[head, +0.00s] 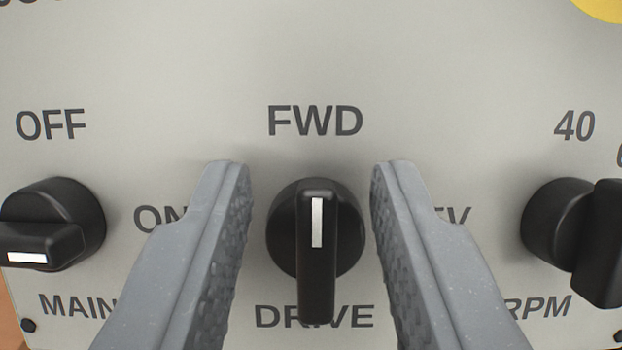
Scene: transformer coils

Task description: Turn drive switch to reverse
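The drive switch (317,250) is a black rotary knob with a white pointer line, in the middle of the head view. Its line points up at the FWD label (315,121). My gripper (310,175) is open, with one grey textured finger on each side of the knob. A gap shows between each finger and the knob, so neither seems to touch it. The right finger partly hides a label ending in "V" (462,217) to the right of the knob. The DRIVE label (275,317) below is partly covered by the knob's handle.
The RPM knob (572,240) stands at the right near the 40 mark. A yellow part (603,8) shows at the top right. The grey panel (200,60) above is clear.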

